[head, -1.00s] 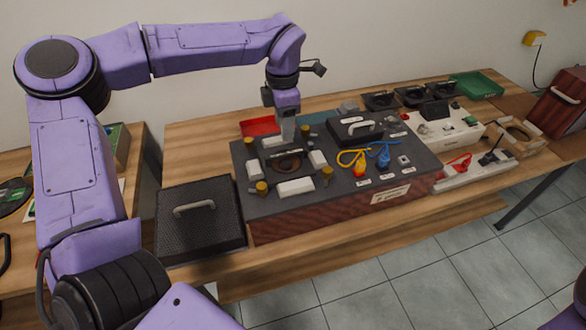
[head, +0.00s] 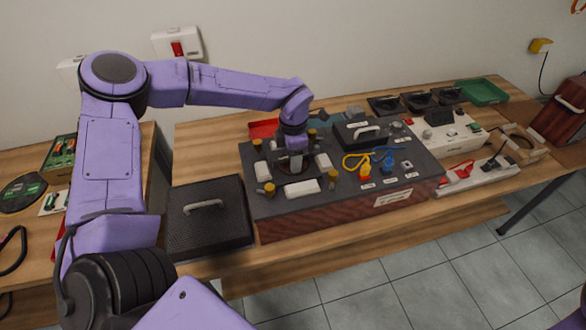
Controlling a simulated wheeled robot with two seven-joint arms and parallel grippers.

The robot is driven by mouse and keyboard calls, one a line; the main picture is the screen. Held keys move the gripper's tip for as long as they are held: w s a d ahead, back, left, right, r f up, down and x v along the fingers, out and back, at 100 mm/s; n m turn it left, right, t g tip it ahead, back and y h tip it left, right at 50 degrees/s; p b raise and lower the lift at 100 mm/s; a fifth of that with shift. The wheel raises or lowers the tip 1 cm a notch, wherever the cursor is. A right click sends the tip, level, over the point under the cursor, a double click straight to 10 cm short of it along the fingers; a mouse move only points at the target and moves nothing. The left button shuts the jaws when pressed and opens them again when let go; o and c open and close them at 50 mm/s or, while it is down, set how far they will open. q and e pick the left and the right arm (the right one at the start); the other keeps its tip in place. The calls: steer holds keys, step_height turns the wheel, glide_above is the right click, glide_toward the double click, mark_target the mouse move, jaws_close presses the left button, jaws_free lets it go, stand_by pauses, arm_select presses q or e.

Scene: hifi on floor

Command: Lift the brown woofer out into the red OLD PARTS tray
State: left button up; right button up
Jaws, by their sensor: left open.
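The brown woofer (head: 282,167) sits in the opening in the top of the dark speaker cabinet (head: 345,203), which lies on the table. It is mostly hidden behind my left gripper (head: 296,168). My left gripper points down right over the woofer with its jaws open. I cannot tell whether its fingertips touch the woofer. The red tray (head: 262,128) lies behind the cabinet, partly hidden by it. My right gripper is not in view.
White blocks and brass-coloured knobs surround the woofer opening. A black grille panel with a handle (head: 208,222) lies left of the cabinet. Yellow and blue cables (head: 370,161) lie right of the opening. A green tray (head: 482,92) stands at the back right.

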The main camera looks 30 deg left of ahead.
arm_select(q)
steer(key=shift+f, duration=0.2)
stand_by(0.3)
jaws_close()
